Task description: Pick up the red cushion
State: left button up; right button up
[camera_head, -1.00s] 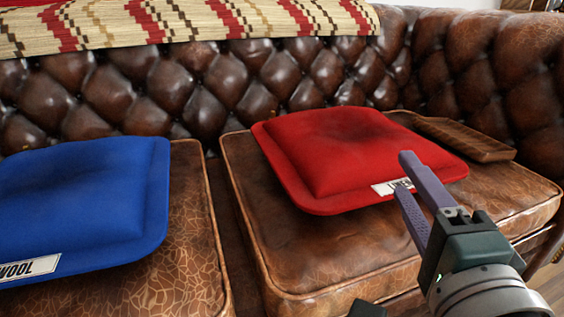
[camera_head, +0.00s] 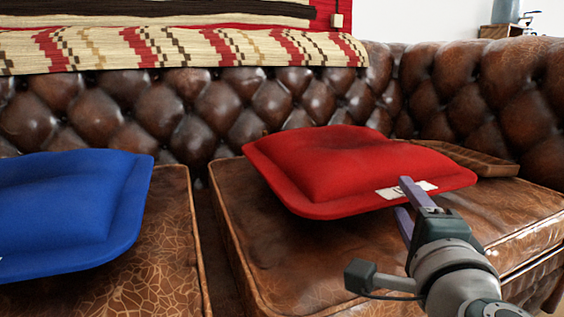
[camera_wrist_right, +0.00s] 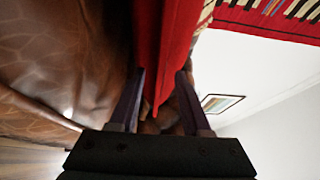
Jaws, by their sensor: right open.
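The red cushion (camera_head: 340,165) lies on the right seat of a brown leather sofa, with a white label on its front edge. My right gripper (camera_head: 403,196) is at this front edge, by the label. Its jaws are open, one finger above the edge and the other lower, partly hidden. In the right wrist view, the red cushion (camera_wrist_right: 168,45) reaches between the two fingers of the right gripper (camera_wrist_right: 160,75); contact cannot be told. My left gripper is not in view.
A blue cushion (camera_head: 70,210) lies on the left seat. A brown wooden tray-like board (camera_head: 470,158) lies behind the red cushion at right. The tufted sofa back (camera_head: 200,110) rises behind, with a patterned blanket (camera_head: 180,48) over it. The seat front (camera_head: 270,260) is bare.

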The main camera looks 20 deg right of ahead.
jog(key=shift+x, duration=1)
jog(key=shift+s+a, duration=0.1)
jog(key=shift+c, duration=1.2)
grip_shut()
jog(key=shift+r, duration=0.15)
